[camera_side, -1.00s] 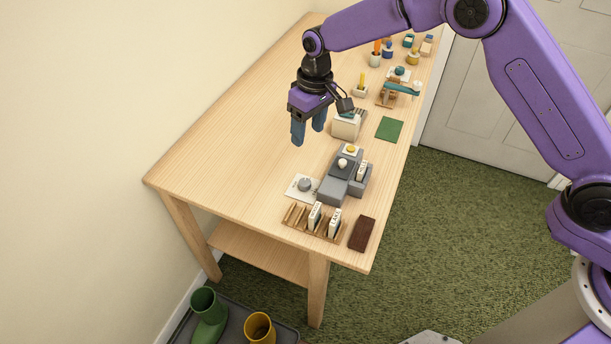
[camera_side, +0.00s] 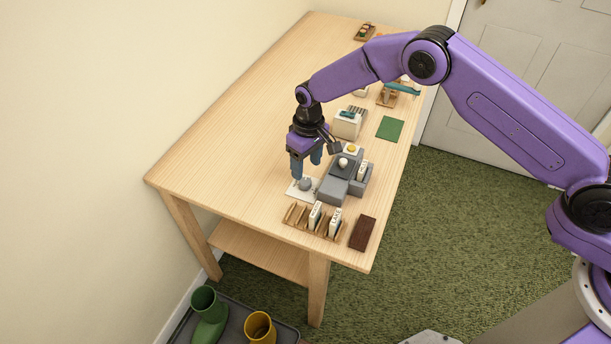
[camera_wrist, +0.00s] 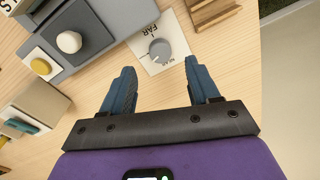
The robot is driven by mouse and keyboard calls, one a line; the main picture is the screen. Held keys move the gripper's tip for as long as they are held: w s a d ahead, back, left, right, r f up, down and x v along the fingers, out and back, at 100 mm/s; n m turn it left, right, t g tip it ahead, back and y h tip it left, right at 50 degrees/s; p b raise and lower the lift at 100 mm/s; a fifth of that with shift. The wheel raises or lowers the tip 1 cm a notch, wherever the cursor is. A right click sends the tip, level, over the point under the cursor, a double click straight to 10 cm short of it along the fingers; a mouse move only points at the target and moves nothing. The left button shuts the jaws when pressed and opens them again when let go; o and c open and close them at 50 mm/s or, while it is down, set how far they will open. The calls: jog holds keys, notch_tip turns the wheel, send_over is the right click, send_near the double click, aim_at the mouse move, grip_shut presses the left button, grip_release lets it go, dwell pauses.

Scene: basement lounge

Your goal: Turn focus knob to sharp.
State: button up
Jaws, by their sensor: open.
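The focus knob (camera_side: 305,184) is a round grey dial on a white plate (camera_side: 292,190), near the front of the table. In the wrist view the knob (camera_wrist: 160,50) shows a pointer mark, and its plate (camera_wrist: 177,36) carries lettering that reads "FAR" plus a word too small to read surely. My gripper (camera_side: 306,170) is open and empty, just above and behind the knob in the side view. In the wrist view its blue fingertips (camera_wrist: 161,70) stand apart, one on each side of the knob's line and short of it. I see no contact with the knob.
A grey device (camera_side: 336,186) with a white round knob and a yellow button (camera_wrist: 41,67) stands close beside the plate. A wooden rack (camera_side: 297,216) with white labelled slides is in front. A dark brown block (camera_side: 362,233) lies beside it. The table's left side is clear.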

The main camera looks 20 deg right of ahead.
aim_at(305, 181)
jog(key=shift+s+a+f, duration=0.1)
jog(key=shift+a+f, duration=0.05)
jog(key=shift+f, duration=2.45)
jog(key=shift+c, duration=0.2)
jog(key=c, duration=1)
